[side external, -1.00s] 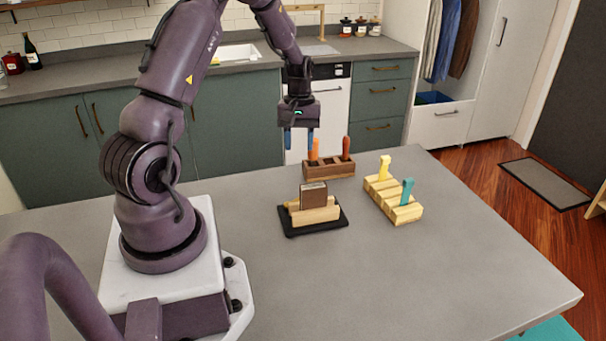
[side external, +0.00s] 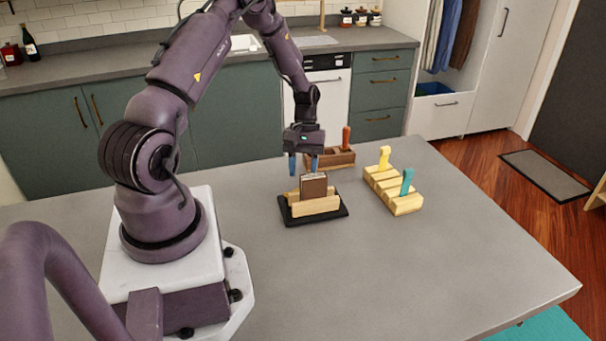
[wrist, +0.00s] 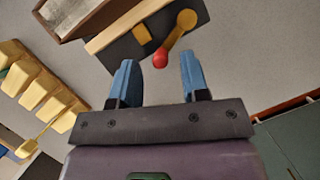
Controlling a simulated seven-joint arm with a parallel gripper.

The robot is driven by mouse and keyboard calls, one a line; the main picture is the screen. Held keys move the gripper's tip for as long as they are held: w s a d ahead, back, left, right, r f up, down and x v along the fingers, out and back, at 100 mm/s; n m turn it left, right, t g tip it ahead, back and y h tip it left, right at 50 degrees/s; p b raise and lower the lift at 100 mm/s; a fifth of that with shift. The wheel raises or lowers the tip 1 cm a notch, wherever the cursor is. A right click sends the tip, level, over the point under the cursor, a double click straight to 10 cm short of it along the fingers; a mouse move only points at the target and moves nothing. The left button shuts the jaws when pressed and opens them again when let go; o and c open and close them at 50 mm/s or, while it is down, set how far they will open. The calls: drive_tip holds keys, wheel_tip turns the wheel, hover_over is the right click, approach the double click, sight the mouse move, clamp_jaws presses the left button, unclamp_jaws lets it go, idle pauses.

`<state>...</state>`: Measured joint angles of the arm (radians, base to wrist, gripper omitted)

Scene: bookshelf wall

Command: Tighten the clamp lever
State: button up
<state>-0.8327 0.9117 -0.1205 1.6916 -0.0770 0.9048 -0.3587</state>
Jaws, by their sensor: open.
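The clamp sits on a black base (side external: 335,214) on the grey table, with a pale wooden jaw (side external: 315,206) and a brown block (side external: 313,185) standing upright against it. My gripper (side external: 303,164) is open and empty, just above and behind the clamp. In the wrist view its blue fingertips (wrist: 158,68) lie on either side of the red knob's line, with the knob just ahead of the gap. The lever is mostly hidden in the side view.
A yellow wooden block rack (side external: 392,192) with a yellow and a teal peg stands to the right. The table's front and right are clear.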

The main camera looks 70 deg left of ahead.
drive_tip(key=shift+x, duration=0.8)
clamp_jaws()
drive_tip(key=shift+w+d+m+g+y, duration=0.15)
drive_tip(key=shift+d+m+g, duration=0.15)
drive_tip(key=shift+m, duration=0.45)
drive_tip(key=shift+w+d+m+g+y, duration=0.1)
drive_tip(key=shift+d+m+g+y, duration=0.15)
drive_tip(key=shift+m, duration=0.5)
drive_tip(key=shift+c, duration=0.6)
unclamp_jaws()
drive_tip(key=shift+o, duration=0.6)
drive_tip(key=shift+d, duration=0.15)
